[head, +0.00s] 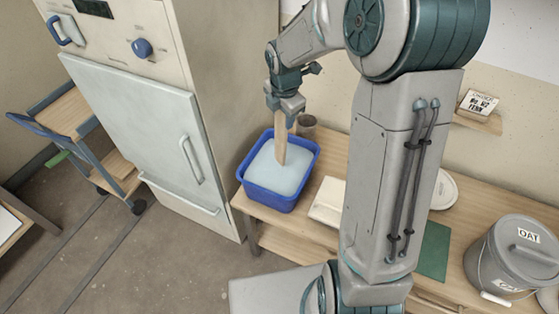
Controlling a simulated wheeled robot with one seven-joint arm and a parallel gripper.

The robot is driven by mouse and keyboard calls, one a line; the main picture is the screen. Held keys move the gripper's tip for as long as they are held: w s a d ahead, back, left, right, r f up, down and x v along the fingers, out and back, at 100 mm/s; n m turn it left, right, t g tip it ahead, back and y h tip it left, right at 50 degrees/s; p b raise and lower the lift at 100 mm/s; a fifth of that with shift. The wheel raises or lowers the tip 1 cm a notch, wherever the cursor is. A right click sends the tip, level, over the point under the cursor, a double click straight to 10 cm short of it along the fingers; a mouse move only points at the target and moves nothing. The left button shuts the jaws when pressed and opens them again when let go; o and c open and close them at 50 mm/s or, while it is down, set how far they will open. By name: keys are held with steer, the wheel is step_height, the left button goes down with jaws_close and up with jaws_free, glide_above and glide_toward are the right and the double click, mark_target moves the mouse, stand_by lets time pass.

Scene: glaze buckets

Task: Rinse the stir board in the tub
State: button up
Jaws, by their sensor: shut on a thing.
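The stir board (281,146) is a long, narrow, light wooden strip. It hangs close to upright below my gripper (286,108), which is shut on its upper end. The tub (281,203) is blue and square-sided, filled with pale, milky blue liquid (275,175). It stands at the left end of the wooden bench. My gripper is above the tub's far side. The board's lower end is over the tub and appears to meet the liquid; I cannot tell how deep it goes.
A small brown jar (307,124) stands just behind the tub. A pale tray (327,203) and a green mat (434,250) lie on the bench (486,214). A lidded grey bucket labelled OAT (503,257) stands at the right. A tall kiln-like cabinet (135,120) is left of the bench.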

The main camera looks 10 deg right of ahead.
step_height(320, 180, up, 3)
steer(key=shift+p, duration=1.25)
steer(key=shift+r, duration=1.05)
